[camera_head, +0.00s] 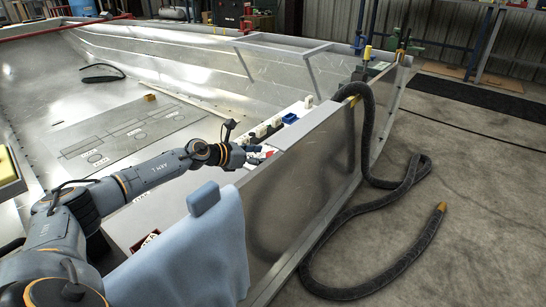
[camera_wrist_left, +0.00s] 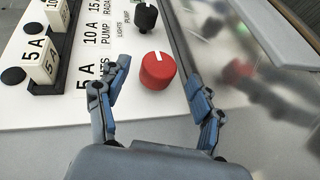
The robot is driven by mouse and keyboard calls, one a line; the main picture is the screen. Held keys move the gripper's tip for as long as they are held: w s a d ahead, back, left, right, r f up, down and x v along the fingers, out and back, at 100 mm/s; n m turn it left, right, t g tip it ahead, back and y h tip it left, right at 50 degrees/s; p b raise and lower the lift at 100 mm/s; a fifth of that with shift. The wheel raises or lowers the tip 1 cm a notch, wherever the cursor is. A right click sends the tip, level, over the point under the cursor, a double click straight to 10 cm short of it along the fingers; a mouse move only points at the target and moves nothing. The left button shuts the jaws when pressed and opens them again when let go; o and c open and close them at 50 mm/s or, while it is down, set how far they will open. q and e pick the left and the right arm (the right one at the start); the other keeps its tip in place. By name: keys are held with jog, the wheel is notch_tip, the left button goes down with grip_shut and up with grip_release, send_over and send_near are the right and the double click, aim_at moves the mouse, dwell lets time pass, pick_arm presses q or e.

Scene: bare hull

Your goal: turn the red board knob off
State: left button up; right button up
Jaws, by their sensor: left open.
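The red board knob (camera_wrist_left: 157,71) is a round red knob with a white pointer line on top, on a white panel (camera_wrist_left: 62,106) in the left wrist view. My left gripper (camera_wrist_left: 154,88) is open, with one blue-grey finger on each side of the knob. My right gripper is not in view.
A black knob (camera_wrist_left: 146,16) sits beyond the red one. White breaker blocks (camera_wrist_left: 42,60) marked with amp ratings stand to its left. A shiny metal wall (camera_wrist_left: 250,70) runs close on the right. A blue cloth (camera_head: 190,250) hangs over the hull edge near my arm.

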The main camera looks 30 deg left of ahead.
pick_arm(q)
jog(key=shift+b+x, duration=0.45)
jog(key=shift+x, duration=1.8)
jog(key=shift+c, duration=0.2)
jog(key=c, duration=1.1)
jog(key=shift+c, duration=0.2)
